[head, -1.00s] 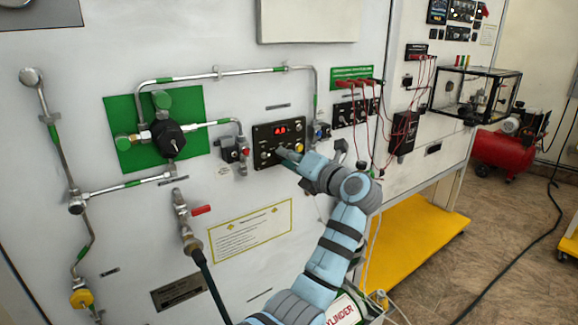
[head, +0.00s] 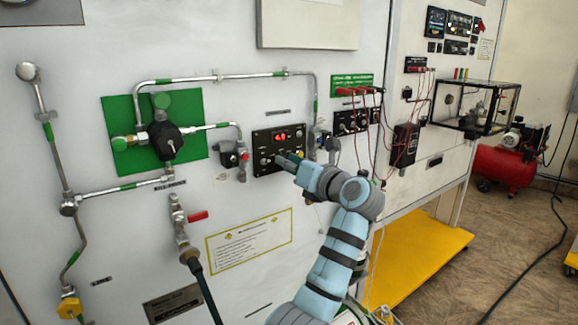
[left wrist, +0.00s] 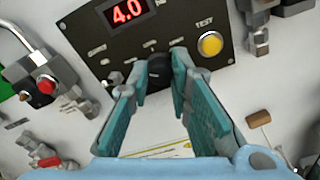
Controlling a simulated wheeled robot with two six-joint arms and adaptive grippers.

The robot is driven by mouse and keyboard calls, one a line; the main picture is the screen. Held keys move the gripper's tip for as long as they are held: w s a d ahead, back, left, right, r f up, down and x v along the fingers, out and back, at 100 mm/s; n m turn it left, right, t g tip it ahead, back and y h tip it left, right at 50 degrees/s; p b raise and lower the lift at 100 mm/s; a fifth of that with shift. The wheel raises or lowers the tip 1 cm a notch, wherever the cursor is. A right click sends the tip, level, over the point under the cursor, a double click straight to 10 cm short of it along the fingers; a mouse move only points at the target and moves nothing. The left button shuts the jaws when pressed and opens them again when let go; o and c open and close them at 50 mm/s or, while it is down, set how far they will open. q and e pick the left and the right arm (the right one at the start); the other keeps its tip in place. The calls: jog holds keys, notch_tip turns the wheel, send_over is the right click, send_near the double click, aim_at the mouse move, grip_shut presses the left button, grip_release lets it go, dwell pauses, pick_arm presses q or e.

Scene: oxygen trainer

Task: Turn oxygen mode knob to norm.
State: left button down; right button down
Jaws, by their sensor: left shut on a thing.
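The black oxygen control panel (head: 264,158) is on the white wall, with a red display reading 4.0 in the left wrist view (left wrist: 124,12). The black mode knob (left wrist: 158,69) sits low on the panel, between my fingertips. My left gripper (head: 283,157) reaches the lower part of the panel; in the left wrist view its teal fingers (left wrist: 163,62) are closed on the knob from both sides. The fingers hide part of the knob, and its pointer direction cannot be read. A yellow TEST button (left wrist: 210,44) is right of the knob. My right gripper is not in view.
A valve with a red cap (left wrist: 46,84) is left of the panel. Metal pipes (head: 225,76) run above it. Red cables (head: 362,130) hang to the right. A red-handled valve (head: 197,216) is below left. A yellow platform (head: 420,255) stands low at right.

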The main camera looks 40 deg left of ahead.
pick_arm(q)
jog(key=shift+r, duration=0.1)
jog(key=c, duration=1.5)
grip_release()
jog(key=shift+o, duration=0.2)
jog(key=shift+w, duration=0.1)
jog(key=v, duration=1.2)
